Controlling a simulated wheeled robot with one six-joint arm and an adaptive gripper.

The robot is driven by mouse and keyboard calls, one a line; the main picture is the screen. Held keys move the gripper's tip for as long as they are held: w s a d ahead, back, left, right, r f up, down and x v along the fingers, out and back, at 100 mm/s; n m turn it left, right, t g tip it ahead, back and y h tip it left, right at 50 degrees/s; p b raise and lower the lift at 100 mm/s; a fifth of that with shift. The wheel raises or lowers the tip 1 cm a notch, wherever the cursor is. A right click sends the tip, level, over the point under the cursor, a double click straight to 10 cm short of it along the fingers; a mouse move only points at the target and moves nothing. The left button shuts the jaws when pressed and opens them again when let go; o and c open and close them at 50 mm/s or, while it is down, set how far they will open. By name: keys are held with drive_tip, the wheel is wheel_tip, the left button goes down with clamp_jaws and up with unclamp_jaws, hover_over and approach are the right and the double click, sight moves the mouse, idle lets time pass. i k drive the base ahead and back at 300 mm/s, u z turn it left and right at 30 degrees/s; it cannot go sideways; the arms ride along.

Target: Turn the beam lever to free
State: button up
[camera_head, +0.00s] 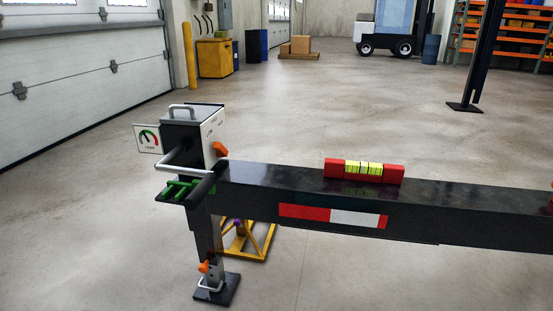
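A black beam (450,199) runs from the centre left to the right edge, with a red and white reflective strip on its side. A grey and black box (208,125) with a top handle stands at its left end. An orange lever (220,149) sits low on the box's right side, just above the beam, its tip up and to the left. Another orange lever (203,267) is low on the support leg (212,240). I cannot tell from the picture which lever is the beam lever, and the box's small markings are unreadable. My gripper is not in view.
A red and yellow level (364,171) lies on the beam. A dial plate (148,139), a bent silver bar (165,167) and green bars (177,189) are at the beam's left end. A yellow stand (247,243) is under it. The floor around is open.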

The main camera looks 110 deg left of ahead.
sight(221, 151)
drive_tip(key=i, duration=0.7)
drive_tip(key=u, duration=4.3)
drive_tip(key=i, duration=0.5)
drive_tip(key=k, duration=0.65)
drive_tip(key=u, duration=0.75)
drive_tip(key=i, duration=1.3)
drive_tip(key=z, duration=0.65)
drive_tip(key=i, duration=0.45)
drive_tip(key=z, duration=0.5)
